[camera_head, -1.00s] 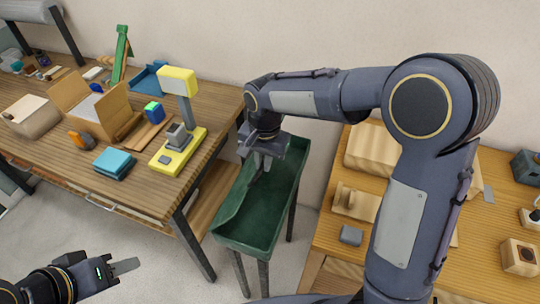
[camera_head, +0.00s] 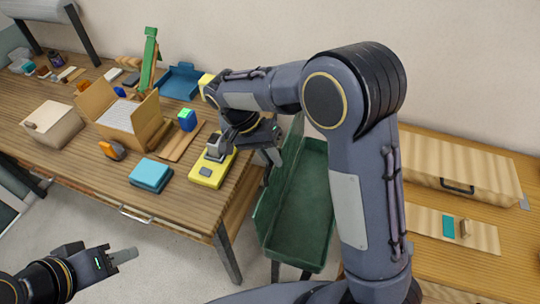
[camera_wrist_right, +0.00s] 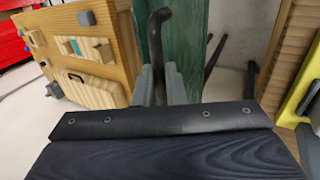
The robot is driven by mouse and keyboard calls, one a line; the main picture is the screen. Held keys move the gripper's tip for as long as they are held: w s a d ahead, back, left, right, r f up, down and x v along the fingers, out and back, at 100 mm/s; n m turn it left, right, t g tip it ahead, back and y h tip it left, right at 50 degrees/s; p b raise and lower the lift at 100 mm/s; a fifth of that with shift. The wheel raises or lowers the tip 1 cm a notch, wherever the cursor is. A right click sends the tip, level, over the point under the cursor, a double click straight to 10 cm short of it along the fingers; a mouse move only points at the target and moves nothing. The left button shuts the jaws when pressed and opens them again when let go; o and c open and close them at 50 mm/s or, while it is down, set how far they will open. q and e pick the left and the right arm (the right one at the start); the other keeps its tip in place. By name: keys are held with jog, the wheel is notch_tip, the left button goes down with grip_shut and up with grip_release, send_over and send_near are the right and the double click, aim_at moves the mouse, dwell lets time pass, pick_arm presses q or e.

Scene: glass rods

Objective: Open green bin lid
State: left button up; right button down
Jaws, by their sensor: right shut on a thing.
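The green bin (camera_head: 313,190) stands between the two tables in the head view, with its inside showing. Its green lid (camera_head: 277,195) is swung up and stands steeply tilted along the bin's left side. My right gripper (camera_head: 272,153) is at the upper part of the lid. In the right wrist view my right gripper (camera_wrist_right: 158,88) is shut on the dark curved handle (camera_wrist_right: 155,42), beside a green panel (camera_wrist_right: 182,45). My left gripper (camera_head: 122,256) hangs over the floor at the lower left, away from the bin; its finger gap cannot be made out.
The left table (camera_head: 100,160) holds a yellow-based device (camera_head: 210,172), a teal block (camera_head: 151,175), an open cardboard box (camera_head: 125,115) and a blue tray (camera_head: 180,82). The right table (camera_head: 450,265) carries a wooden case (camera_head: 460,165). My right arm hides part of the bin's surroundings.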

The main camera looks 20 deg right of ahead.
jog(key=shift+s+a+f, duration=0.1)
jog(key=shift+f, duration=0.25)
jog(key=c, duration=1.8)
grip_release()
jog(key=shift+o, duration=0.2)
jog(key=shift+r, duration=0.1)
jog(key=shift+w+r, duration=0.15)
jog(key=shift+w, duration=0.05)
jog(key=b+v, duration=0.1)
jog(key=v, duration=0.6)
jog(key=shift+r, duration=0.25)
jog(key=shift+a, duration=0.1)
